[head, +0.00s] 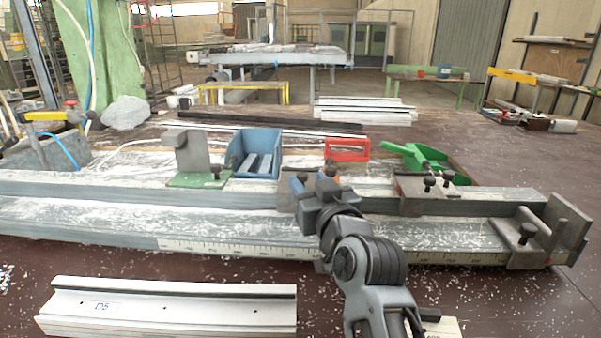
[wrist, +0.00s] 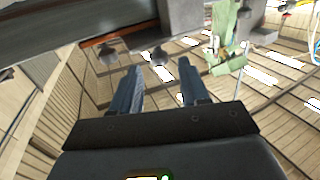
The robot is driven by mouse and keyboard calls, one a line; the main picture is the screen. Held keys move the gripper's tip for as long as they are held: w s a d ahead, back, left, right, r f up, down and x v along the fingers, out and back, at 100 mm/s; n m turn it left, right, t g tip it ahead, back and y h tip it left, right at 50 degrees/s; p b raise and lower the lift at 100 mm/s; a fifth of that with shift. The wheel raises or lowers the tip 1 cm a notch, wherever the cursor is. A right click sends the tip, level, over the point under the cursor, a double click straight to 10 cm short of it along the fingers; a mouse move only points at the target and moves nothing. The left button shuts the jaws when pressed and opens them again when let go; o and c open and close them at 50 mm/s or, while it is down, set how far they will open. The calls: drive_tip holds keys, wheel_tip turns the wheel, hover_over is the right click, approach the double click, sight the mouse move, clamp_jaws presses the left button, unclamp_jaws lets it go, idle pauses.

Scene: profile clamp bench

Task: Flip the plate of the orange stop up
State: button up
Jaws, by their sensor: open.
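The orange stop (head: 331,174) sits on the rear rail near the middle of the head view, mostly hidden behind my gripper (head: 318,198). A grey part of it (head: 285,191) shows left of my gripper; how its plate is tilted cannot be told there. In the wrist view, an orange strip (wrist: 103,40) runs along the underside of grey metal, with a dark knob (wrist: 110,53) below it. My gripper (wrist: 160,78) is open, its two blue-grey fingers apart and nothing between them. A second knob (wrist: 157,56) and a grey block (wrist: 186,20) lie just beyond the fingertips.
A green-based stop (head: 200,179) with an upright grey block stands left; another grey stop (head: 425,186) is right. An end stop (head: 530,240) closes the front rail (head: 180,225). A blue bin (head: 254,140), red frame (head: 347,143) and green scoop (head: 415,155) lie behind. A white profile (head: 170,312) lies in front.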

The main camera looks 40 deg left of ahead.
sight(303, 175)
drive_tip(key=shift+x, duration=2.35)
drive_tip(key=shift+c, duration=0.3)
clamp_jaws()
drive_tip(key=shift+r, duration=0.1)
